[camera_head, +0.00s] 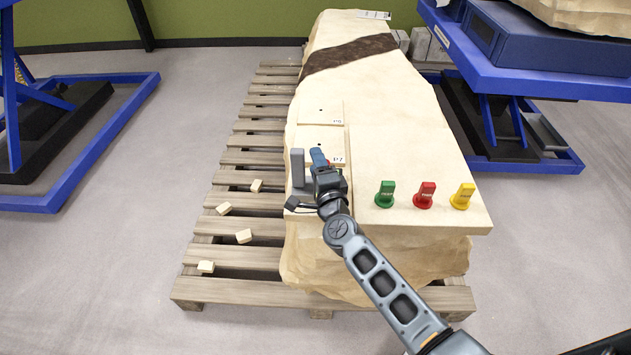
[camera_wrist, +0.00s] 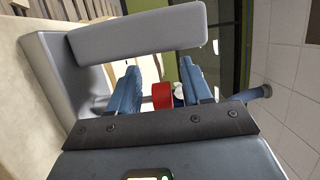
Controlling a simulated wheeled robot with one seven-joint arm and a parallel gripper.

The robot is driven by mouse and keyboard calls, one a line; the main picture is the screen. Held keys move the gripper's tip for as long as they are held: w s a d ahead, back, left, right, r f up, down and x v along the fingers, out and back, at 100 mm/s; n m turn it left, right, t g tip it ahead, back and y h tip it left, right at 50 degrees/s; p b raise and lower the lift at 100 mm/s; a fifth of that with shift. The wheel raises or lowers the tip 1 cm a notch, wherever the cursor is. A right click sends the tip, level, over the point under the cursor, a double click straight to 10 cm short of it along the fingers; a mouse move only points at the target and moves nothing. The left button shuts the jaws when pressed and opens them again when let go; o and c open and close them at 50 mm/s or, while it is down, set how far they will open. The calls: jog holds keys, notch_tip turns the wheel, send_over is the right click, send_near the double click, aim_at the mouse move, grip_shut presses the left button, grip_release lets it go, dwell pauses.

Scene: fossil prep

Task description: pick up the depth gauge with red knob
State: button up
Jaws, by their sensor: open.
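In the wrist view a red knob (camera_wrist: 162,95), seemingly that of the depth gauge, shows between the two blue fingers of my gripper (camera_wrist: 160,82). The fingers are apart and not closed on it. The rest of the gauge is mostly hidden by the fingers and the gripper body. In the head view my gripper (camera_head: 318,158) is over the left edge of the pale block, beside an upright grey holder (camera_head: 297,170). The grey holder also fills the upper left of the wrist view (camera_wrist: 140,35). A small bit of red shows beside the fingers in the head view.
The pale block (camera_head: 410,150) stands on a wooden pallet (camera_head: 255,155). Green (camera_head: 385,195), red (camera_head: 425,196) and yellow (camera_head: 463,196) labelled pieces stand near its front edge. A blue lift table (camera_head: 540,75) is at right.

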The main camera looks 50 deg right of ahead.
grip_shut()
dwell(0.3)
dwell(1.0)
